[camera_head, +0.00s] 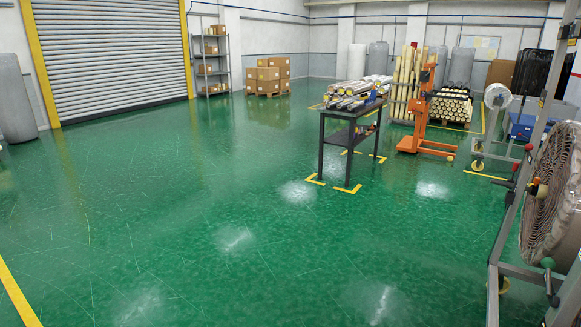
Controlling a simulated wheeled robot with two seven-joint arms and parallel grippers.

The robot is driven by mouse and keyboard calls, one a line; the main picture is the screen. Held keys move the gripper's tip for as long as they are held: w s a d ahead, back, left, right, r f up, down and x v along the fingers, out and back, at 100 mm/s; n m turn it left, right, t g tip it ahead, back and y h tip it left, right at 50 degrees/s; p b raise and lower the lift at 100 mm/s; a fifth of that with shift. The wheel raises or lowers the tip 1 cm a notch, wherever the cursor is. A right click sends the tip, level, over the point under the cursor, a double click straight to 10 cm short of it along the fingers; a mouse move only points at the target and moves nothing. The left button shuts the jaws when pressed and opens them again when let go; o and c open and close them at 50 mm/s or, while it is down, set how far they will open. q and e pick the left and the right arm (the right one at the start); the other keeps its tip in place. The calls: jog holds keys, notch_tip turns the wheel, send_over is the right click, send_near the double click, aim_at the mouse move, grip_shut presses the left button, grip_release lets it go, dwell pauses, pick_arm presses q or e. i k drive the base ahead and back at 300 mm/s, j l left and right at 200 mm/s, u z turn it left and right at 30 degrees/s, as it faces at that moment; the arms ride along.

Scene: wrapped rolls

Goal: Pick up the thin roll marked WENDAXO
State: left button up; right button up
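Several wrapped rolls (352,96) lie in a pile on top of a dark table (334,112), across the floor ahead. They look silvery, white and dark, some with yellowish ends. They are too small and far off to read any marking, so I cannot tell which one is marked WENDAXO. Neither of my grippers shows in this view.
Green floor (230,200) is open before the table, with yellow corner marks at its legs. A large roll on a metal frame (548,200) stands close at right. An orange lifter (420,110), upright rolls and stacked rolls (450,107) stand behind. Boxes (268,78) stand at back left.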

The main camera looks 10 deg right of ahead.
aim_at(356, 105)
jog(key=i+l+z, duration=0.4)
jog(key=i, duration=0.3)
jog(key=i+z, duration=0.4)
jog(key=i, duration=5.45)
jog(key=i+u, duration=0.25)
jog(key=i, duration=0.2)
jog(key=i+l+u, duration=0.25)
jog(key=i, duration=0.25)
jog(key=i+l+u, duration=0.25)
jog(key=i, duration=0.2)
jog(key=i+l+u, duration=0.25)
jog(key=i, duration=0.2)
